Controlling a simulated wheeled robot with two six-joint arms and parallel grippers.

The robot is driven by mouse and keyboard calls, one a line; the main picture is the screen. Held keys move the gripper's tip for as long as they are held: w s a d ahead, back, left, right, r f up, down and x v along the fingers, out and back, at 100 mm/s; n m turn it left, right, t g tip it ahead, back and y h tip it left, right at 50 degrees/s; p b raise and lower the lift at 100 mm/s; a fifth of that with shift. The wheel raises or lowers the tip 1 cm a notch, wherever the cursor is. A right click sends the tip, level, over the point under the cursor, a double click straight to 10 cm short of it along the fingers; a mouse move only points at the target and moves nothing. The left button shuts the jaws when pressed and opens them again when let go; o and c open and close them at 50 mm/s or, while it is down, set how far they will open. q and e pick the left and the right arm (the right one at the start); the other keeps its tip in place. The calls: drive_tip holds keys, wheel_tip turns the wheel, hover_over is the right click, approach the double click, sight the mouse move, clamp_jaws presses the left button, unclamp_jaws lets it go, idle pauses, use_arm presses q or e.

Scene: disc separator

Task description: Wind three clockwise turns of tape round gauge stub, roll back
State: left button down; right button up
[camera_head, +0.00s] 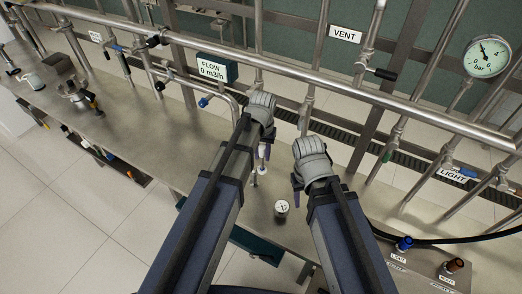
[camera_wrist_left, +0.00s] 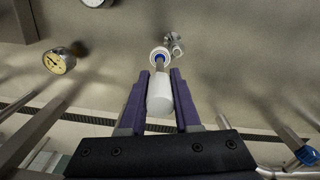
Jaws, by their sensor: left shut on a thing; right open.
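Just beyond the fingertips in the left wrist view is a white ring with a blue part (camera_wrist_left: 159,55), beside a small metal fitting (camera_wrist_left: 175,44). I cannot tell which is the gauge stub, or whether tape joins them. Below the left gripper in the head view is a small white piece (camera_head: 262,170). My right gripper (camera_head: 297,188) is open to the right, with its fingers partly hidden.
A dial gauge (camera_head: 281,207) stands on the bench near my right arm. A yellowish gauge (camera_wrist_left: 59,61) shows in the left wrist view. A long steel pipe (camera_head: 300,77) and uprights run behind the grippers. A black hose (camera_head: 460,240) lies at right. The left bench (camera_head: 140,125) has free room.

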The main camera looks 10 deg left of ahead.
use_arm(q)
drive_tip(key=shift+s, duration=0.2)
drive_tip(key=shift+s+a, duration=0.15)
drive_tip(key=shift+s, duration=0.65)
drive_tip(key=shift+s, duration=0.1)
drive_tip(key=shift+s+a, duration=0.55)
drive_tip(key=shift+a, duration=0.15)
drive_tip(key=shift+a, duration=0.1)
